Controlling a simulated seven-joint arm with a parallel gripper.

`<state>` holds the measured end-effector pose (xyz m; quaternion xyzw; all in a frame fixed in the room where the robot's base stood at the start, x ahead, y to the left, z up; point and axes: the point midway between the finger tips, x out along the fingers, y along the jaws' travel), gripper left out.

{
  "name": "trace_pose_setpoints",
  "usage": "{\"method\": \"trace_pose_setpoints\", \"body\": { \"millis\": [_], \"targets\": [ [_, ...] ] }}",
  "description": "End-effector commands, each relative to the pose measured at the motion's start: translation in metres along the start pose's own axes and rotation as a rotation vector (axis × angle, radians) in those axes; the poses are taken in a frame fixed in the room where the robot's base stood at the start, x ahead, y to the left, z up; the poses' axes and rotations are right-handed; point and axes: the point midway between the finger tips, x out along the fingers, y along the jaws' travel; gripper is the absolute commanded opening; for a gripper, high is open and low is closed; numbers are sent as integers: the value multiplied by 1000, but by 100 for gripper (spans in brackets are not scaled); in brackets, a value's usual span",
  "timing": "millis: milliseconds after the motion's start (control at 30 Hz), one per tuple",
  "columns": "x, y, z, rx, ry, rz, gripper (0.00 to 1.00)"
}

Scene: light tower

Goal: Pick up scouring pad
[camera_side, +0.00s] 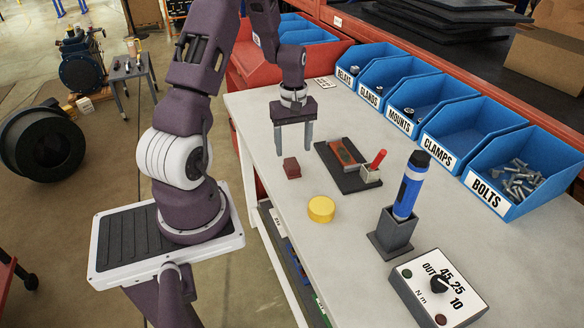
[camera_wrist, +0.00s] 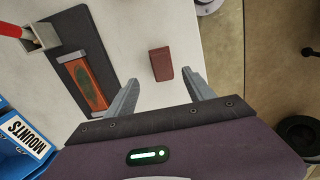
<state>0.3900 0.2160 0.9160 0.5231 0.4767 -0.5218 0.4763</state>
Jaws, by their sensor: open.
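The scouring pad is most likely the small dark red block (camera_side: 291,167) lying on the light table, left of the black tray. It also shows in the wrist view as a reddish-brown block (camera_wrist: 161,64), lying alone on the tabletop. My gripper (camera_side: 294,150) hangs above the table close to the block, fingers pointing down. In the wrist view my gripper (camera_wrist: 163,82) has its two grey fingers wide apart with nothing between them. The block shows beyond the gap between the fingertips, apart from both.
A black tray (camera_side: 345,182) beside the block holds an orange-and-brown piece (camera_side: 347,153) and a small cup with a red stick. A yellow disc (camera_side: 321,209), a blue tool in a grey holder (camera_side: 393,238) and a dial box (camera_side: 438,290) stand nearer. Blue bins (camera_side: 450,136) line the back.

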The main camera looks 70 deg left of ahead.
Motion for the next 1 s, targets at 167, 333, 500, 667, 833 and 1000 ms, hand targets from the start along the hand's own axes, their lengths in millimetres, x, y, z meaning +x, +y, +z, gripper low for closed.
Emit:
{"method": "trace_pose_setpoints", "body": {
  "millis": [167, 333, 500, 667, 833, 1000],
  "targets": [
    [28, -4, 3, 3, -6, -4, 62],
    [58, -6, 4, 5, -4, -3, 62],
    [64, -5, 4, 6, -2, -1, 62],
    [64, -5, 4, 7, -2, -1, 52],
    [63, -5, 4, 7, -2, -1, 19],
    [63, -5, 4, 8, -2, -1, 0]
  ]
}}
